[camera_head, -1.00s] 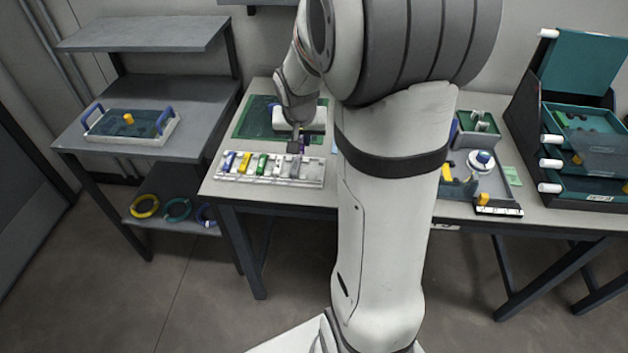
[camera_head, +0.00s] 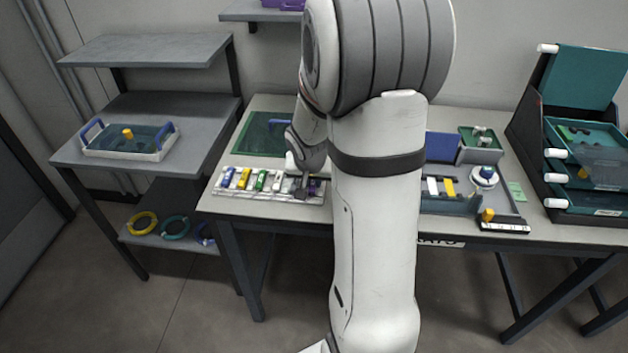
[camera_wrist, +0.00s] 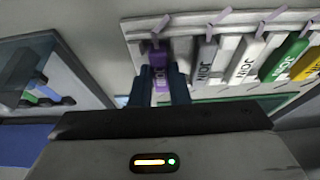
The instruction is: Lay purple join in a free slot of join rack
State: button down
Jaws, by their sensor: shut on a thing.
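My gripper (camera_wrist: 164,78) is shut on the purple join (camera_wrist: 158,56); its dark fingers clasp the join from both sides in the wrist view. The join is at the end of the join rack (camera_wrist: 131,36), beside a grey join (camera_wrist: 206,55). I cannot tell whether it rests in the end slot or is just above it. In the head view my gripper (camera_head: 304,188) is over the right end of the rack (camera_head: 243,196), and a little of the purple join (camera_head: 314,187) shows. My arm hides part of this area.
White (camera_wrist: 246,58), green (camera_wrist: 285,56) and yellow (camera_wrist: 308,66) joins fill neighbouring slots; a blue join (camera_head: 228,177) is at the rack's far left.

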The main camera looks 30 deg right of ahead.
jog(key=shift+f, duration=0.1)
jog(key=c, duration=1.4)
grip_release()
jog(key=shift+r, duration=0.3)
jog(key=p+v, duration=0.2)
jog(key=v, duration=0.9)
jog(key=s+a+r+n+g+y, duration=0.1)
jog(key=s+a+r+n+y, duration=0.2)
jog(key=s+a+n, duration=0.7)
jog(key=shift+s+a+r+m+p, duration=0.25)
jog(key=shift+s+r+m+p, duration=0.45)
jog(key=shift+s, duration=0.25)
jog(key=shift+s+a+r+m+p, duration=0.3)
jog(key=shift+s+r+p, duration=0.25)
jog(key=shift+s+r, duration=0.35)
jog(key=shift+s+a+r+m+p, duration=0.2)
jog(key=shift+s+r+m+p, duration=0.45)
jog(key=shift+s, duration=0.3)
